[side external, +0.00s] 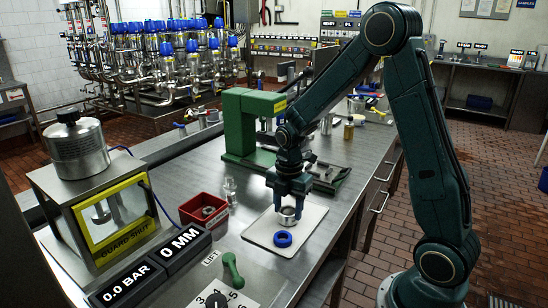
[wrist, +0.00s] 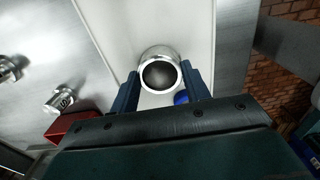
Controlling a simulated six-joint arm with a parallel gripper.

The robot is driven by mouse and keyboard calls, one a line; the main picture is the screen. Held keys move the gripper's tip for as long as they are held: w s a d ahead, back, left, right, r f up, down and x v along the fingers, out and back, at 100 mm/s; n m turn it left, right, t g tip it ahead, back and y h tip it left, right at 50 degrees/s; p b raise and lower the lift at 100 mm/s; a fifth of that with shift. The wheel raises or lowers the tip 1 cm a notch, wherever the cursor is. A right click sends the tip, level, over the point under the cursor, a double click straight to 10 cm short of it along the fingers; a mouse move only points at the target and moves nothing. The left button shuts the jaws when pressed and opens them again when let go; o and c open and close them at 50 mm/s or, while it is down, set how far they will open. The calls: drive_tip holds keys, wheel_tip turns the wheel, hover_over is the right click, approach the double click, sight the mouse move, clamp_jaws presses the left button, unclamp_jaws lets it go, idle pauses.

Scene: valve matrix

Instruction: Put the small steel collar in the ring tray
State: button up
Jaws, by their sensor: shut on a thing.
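The small steel collar (side external: 289,215) is a short shiny ring between the fingers of my gripper (side external: 289,205). In the wrist view the collar (wrist: 160,57) shows its open bore, with a dark blue finger on each side. My gripper (wrist: 160,88) is shut on it, low over the white board (side external: 262,236); I cannot tell whether the collar touches the board. A small red tray (side external: 190,216), the only tray-like box nearby, stands to the left and has a metal ring (side external: 208,211) inside. Its red edge shows at lower left in the wrist view (wrist: 73,132).
A blue ring (side external: 283,239) lies on the board close to the collar. A green dumbbell-shaped piece (side external: 233,270), display blocks (side external: 150,270) and a guarded press (side external: 105,210) are at left. A green frame (side external: 240,125) stands behind.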

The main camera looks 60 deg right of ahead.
sight(288, 212)
drive_tip(key=shift+f, duration=0.1)
drive_tip(key=o, duration=1.2)
wheel_tip(288, 212, up, 12)
drive_tip(key=shift+r, duration=0.2)
idle(0.6)
drive_tip(key=shift+s+a+r+m+t, duration=1.05)
drive_tip(key=shift+s+a+m, duration=0.6)
drive_tip(key=shift+s+m, duration=1.35)
drive_tip(key=shift+s+a+r+m+t, duration=0.8)
drive_tip(key=shift+s+a+r+m, duration=0.7)
drive_tip(key=shift+s+m, duration=1.55)
drive_tip(key=shift+s+a+r+m+t, duration=0.95)
drive_tip(key=shift+s+a+m, duration=0.9)
drive_tip(key=shift+s+m, duration=1.15)
